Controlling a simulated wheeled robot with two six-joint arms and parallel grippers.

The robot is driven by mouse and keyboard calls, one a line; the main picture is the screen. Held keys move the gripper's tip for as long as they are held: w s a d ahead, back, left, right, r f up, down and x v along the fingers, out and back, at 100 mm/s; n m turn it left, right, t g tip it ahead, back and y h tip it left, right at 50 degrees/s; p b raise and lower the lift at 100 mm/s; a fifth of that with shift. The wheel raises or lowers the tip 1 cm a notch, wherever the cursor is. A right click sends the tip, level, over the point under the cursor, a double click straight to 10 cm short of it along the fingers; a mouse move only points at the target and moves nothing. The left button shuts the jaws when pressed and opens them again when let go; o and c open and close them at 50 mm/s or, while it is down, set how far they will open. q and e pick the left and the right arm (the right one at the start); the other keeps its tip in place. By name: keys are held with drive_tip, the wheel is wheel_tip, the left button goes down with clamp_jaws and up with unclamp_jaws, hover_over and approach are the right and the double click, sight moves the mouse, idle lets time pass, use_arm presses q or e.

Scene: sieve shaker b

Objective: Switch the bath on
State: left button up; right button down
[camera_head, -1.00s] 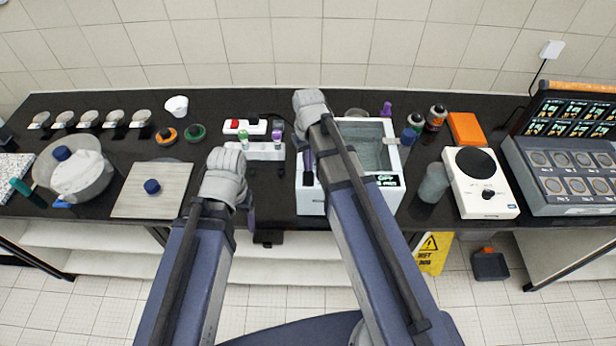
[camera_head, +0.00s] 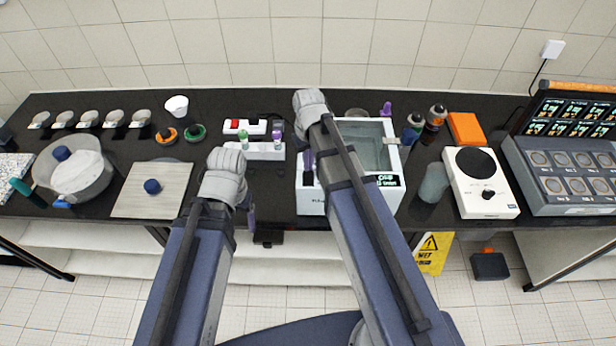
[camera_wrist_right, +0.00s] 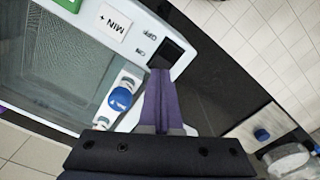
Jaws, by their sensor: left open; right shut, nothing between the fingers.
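The bath (camera_head: 311,200) is a white box with a clear-walled basin, right of centre on the bench. Its front display (camera_head: 388,180) is lit; the small upper text looks like ON. My left gripper (camera_head: 249,212) is open and empty, left of the bath at the bench's front edge.
A white tube rack (camera_head: 262,151) stands left of the bath. A beaker (camera_head: 433,184), dark bottles (camera_head: 435,117) and a hotplate (camera_head: 483,185) stand to its right.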

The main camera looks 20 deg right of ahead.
sight(308, 175)
drive_tip(key=shift+f+b, duration=0.95)
drive_tip(key=shift+f, duration=0.05)
idle(0.3)
drive_tip(key=shift+r, duration=0.2)
wheel_tip(308, 175, up, 7)
drive_tip(key=p, duration=0.7)
drive_tip(key=shift+f, duration=0.1)
drive_tip(key=shift+s+a+f, duration=0.15)
drive_tip(key=shift+f, duration=0.2)
drive_tip(key=s+a+f+b, duration=0.5)
drive_tip(key=s+f+b, duration=0.2)
drive_tip(key=f+b, duration=0.1)
drive_tip(key=s+a+f+n+h+b, duration=0.1)
drive_tip(key=s+a+f+b, duration=0.4)
drive_tip(key=s+f+b, duration=0.2)
wheel_tip(308, 175, down, 2)
drive_tip(key=b, duration=0.2)
drive_tip(key=shift+b, duration=0.4)
